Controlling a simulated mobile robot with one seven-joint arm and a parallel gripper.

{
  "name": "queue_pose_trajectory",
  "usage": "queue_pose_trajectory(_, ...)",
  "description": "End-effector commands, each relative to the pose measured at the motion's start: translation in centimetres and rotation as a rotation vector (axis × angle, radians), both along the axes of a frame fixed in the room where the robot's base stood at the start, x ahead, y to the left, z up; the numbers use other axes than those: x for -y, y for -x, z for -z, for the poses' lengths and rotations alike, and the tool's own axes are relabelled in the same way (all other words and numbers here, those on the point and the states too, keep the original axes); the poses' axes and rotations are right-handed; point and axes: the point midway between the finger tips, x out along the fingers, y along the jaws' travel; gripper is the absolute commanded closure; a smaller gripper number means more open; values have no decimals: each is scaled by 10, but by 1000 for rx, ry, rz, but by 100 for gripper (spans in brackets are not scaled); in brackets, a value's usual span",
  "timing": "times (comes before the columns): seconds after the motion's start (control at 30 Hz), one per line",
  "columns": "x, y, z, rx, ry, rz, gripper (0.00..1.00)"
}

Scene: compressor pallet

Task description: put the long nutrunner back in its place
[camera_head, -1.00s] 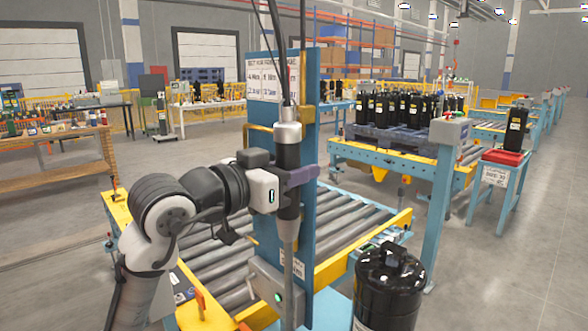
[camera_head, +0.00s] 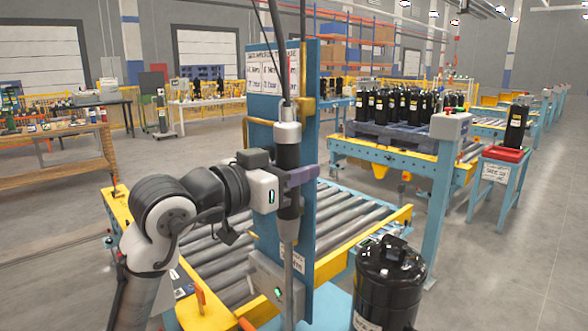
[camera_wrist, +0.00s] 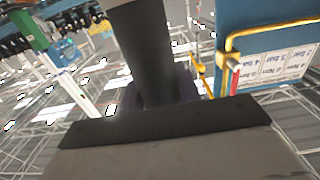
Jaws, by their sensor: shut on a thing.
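The long nutrunner (camera_head: 288,155) is a tall tool with a silver collar on top, a black body and a long thin grey shaft below. It hangs upright, with cables running up from it. My gripper (camera_head: 290,178) is shut around its black body, with purple-grey fingers. In the wrist view the nutrunner's dark body (camera_wrist: 148,50) fills the middle, in front of my gripper. A blue post (camera_head: 330,165) with a yellow bracket (camera_head: 258,130) stands right behind the nutrunner; the yellow bracket also shows in the wrist view (camera_wrist: 232,50). I cannot tell whether the nutrunner touches the post.
A roller conveyor (camera_head: 225,262) with yellow rails lies behind the post. A grey box with a green button (camera_head: 275,288) sits low on the post.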

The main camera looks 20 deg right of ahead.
Motion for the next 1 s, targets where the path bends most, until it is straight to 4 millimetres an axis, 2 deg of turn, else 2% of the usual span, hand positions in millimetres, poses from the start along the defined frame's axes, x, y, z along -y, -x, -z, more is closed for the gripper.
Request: queue_pose_trajectory(1.0, 0, 1, 16, 4, 2, 0, 100)
